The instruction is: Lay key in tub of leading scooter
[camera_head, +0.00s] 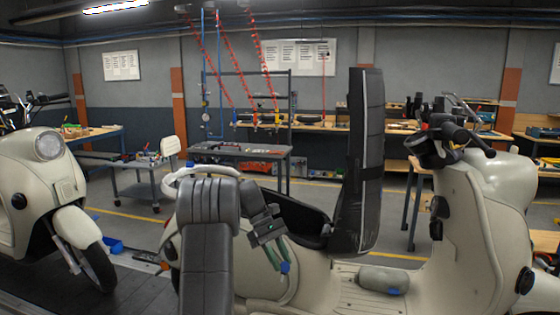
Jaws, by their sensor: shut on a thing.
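The leading scooter, cream coloured, stands at the right and faces right (460,220). Its black seat (360,165) is tipped up on end. Below it the dark tub (305,222) is open, and its inside is mostly hidden from this low angle. My gripper (268,232) is in front of the scooter's rear, to the left of the tub in the picture. It is shut on the key, which is too small and covered to make out. A green loop with a blue piece (285,267) shows just below the gripper; I cannot tell whether it belongs to the key.
A second cream scooter (40,190) stands behind at the left, on the dark conveyor (140,295). A grey-green bundle (385,279) lies on the leading scooter's footboard. The upright seat stands right of the tub. A grey workbench (240,150) is beyond.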

